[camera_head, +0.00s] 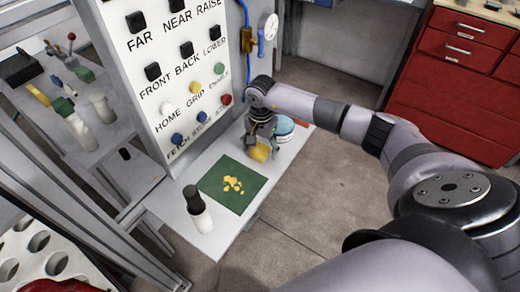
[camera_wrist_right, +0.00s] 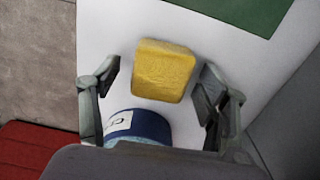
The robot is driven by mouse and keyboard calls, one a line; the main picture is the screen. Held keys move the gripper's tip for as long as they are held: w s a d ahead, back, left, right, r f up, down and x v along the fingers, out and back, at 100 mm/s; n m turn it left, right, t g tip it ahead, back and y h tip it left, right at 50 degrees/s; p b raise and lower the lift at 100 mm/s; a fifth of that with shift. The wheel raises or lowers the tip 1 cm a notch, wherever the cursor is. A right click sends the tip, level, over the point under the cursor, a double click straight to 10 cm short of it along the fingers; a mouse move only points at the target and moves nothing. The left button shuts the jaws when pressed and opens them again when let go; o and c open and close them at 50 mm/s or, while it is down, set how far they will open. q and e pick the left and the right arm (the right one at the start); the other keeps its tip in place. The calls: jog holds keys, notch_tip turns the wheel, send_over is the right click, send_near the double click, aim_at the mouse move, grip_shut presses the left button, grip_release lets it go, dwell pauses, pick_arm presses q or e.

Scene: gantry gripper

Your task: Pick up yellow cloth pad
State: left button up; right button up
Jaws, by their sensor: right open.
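The yellow cloth pad (camera_head: 260,152) lies on the white shelf below the button panel. In the right wrist view the pad (camera_wrist_right: 163,70) sits between and a little beyond my open fingertips, with a gap on each side. My right gripper (camera_head: 261,135) is just above the pad in the head view and hides part of it; it also shows in the right wrist view (camera_wrist_right: 160,85), open and empty. Whether the fingers touch the pad cannot be told from the head view. My left gripper is not in view.
A blue-and-white round container (camera_wrist_right: 138,126) stands close beside the pad. A green mat (camera_head: 222,195) with yellow pieces lies on the white shelf (camera_head: 172,213). A black-topped white bottle (camera_head: 198,210) stands near its front. The button panel (camera_head: 170,50) rises behind.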

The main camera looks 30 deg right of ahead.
aim_at(261, 148)
jog(key=c, duration=1.1)
jog(key=shift+r, duration=0.15)
jog(key=shift+c, duration=0.2)
jog(key=shift+w+r, duration=0.1)
jog(key=shift+r, duration=0.45)
notch_tip(261, 148, up, 19)
jog(key=b, duration=0.4)
jog(key=shift+f, duration=0.15)
